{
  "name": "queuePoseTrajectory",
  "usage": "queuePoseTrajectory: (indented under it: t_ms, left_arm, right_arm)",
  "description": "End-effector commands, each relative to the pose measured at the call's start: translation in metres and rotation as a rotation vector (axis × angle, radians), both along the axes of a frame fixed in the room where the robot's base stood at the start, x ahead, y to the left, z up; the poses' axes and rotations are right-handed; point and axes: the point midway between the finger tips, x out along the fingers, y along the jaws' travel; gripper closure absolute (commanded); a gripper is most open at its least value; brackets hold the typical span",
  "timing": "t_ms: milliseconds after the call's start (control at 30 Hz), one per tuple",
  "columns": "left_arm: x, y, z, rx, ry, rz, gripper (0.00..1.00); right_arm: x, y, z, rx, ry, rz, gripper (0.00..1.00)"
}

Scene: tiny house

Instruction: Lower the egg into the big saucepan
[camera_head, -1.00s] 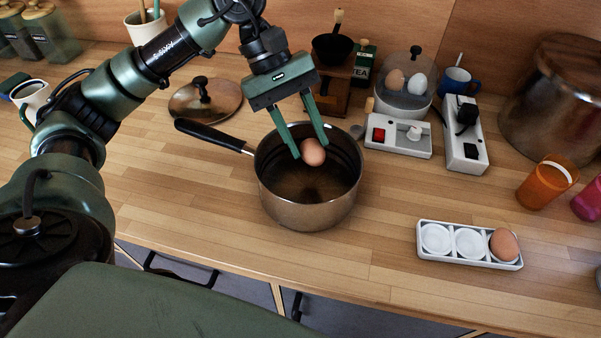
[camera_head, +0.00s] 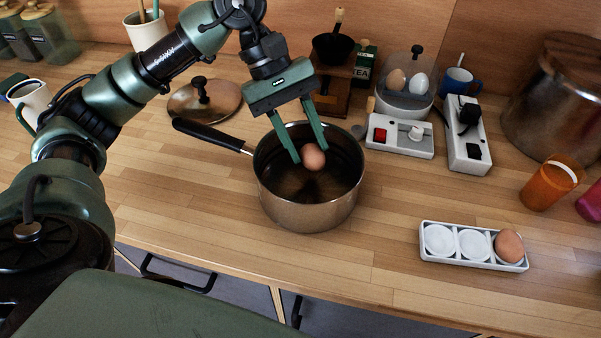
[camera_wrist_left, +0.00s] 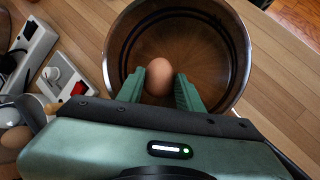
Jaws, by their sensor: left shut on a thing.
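The big saucepan (camera_head: 308,212) stands on the wooden counter, its black handle pointing to the upper left. Its inside looks dark and brownish; I cannot tell whether it holds water. My left gripper (camera_head: 307,158) is shut on a brown egg (camera_head: 314,158) over the pan's opening. In the left wrist view the egg (camera_wrist_left: 159,77) sits between the green fingertips, with the pan's rim (camera_wrist_left: 112,62) around it. The egg appears near rim height; its exact height above the pan floor is unclear. My right gripper is not in view.
A white egg tray (camera_head: 471,262) with one brown egg stands to the right. An egg cooker (camera_head: 404,104) with eggs, a power strip (camera_head: 466,145) and a grinder (camera_head: 333,96) stand behind. Counter in front is clear.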

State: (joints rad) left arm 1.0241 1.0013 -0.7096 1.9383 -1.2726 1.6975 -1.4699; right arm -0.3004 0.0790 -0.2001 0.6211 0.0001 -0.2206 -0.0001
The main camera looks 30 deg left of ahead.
Motion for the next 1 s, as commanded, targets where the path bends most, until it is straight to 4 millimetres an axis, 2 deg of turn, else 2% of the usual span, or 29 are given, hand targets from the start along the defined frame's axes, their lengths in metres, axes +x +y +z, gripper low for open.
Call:
queuePoseTrajectory:
  t_ms: [100, 133, 200, 567, 1000]
  left_arm:
    - [0.000, 0.000, 0.000, 0.000, 0.000, 0.000, 0.83]
    - [0.000, 0.000, 0.000, 0.000, 0.000, 0.000, 0.56]
    - [0.000, 0.000, 0.000, 0.000, 0.000, 0.000, 0.39]
    - [0.001, 0.002, 0.003, 0.001, -0.001, 0.000, 0.39]
    - [0.007, 0.034, 0.061, -0.001, -0.001, 0.002, 0.39]
  right_arm:
    - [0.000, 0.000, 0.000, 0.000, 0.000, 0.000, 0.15]
    - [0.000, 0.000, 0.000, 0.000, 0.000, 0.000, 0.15]
    - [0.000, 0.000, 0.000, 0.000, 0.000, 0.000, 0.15]
    - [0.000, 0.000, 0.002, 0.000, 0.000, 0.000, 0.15]
    - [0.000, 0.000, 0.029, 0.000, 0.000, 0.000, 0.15]
